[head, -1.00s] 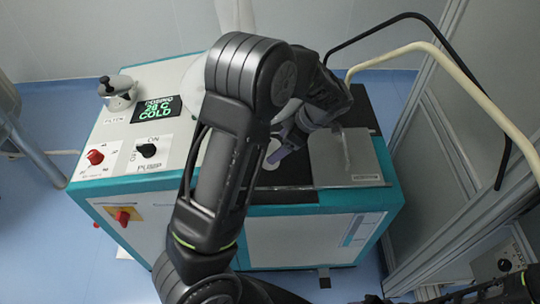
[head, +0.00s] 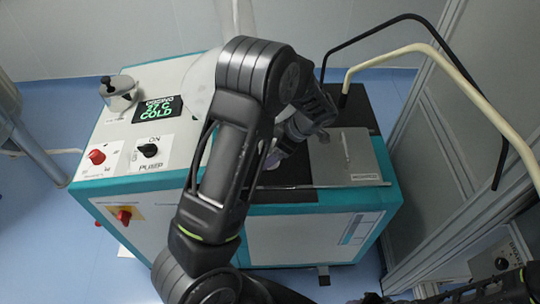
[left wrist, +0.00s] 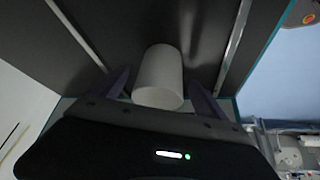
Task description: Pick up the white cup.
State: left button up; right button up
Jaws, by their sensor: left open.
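The white cup (left wrist: 160,76) shows in the left wrist view as a plain pale cylinder on a dark surface. My left gripper (left wrist: 160,92) is open, with one purple-grey finger on each side of the cup. I cannot tell whether either finger touches it. In the head view my left gripper (head: 274,156) is low over the dark top of the machine, and the arm and gripper hide the cup there. My right gripper does not show.
The white and teal machine (head: 315,240) has a temperature display (head: 158,109), a red knob (head: 96,157) and a pump switch (head: 148,151). A grey metal lid (head: 352,157) lies right of my gripper. Black and cream hoses (head: 440,52) arch at the right.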

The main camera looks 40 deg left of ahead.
pick_arm(q)
jog(key=shift+c, duration=0.3)
jog(key=c, duration=1.4)
jog(key=shift+w+d+r, duration=0.15)
jog(key=shift+d+r, duration=0.15)
jog(key=shift+d, duration=0.1)
jog(key=w+d+r+b, duration=0.1)
jog(key=d+r, duration=0.1)
jog(key=d, duration=0.2)
jog(key=w+d+r+b, duration=0.1)
jog(key=d+r, duration=0.2)
jog(key=d, duration=0.1)
jog(key=w+d+r+b, duration=0.1)
jog(key=d+r, duration=0.1)
jog(key=d, duration=0.2)
jog(key=shift+w+d+r+b, duration=0.15)
jog(key=shift+d+r+b, duration=0.05)
jog(key=shift+d+b, duration=0.2)
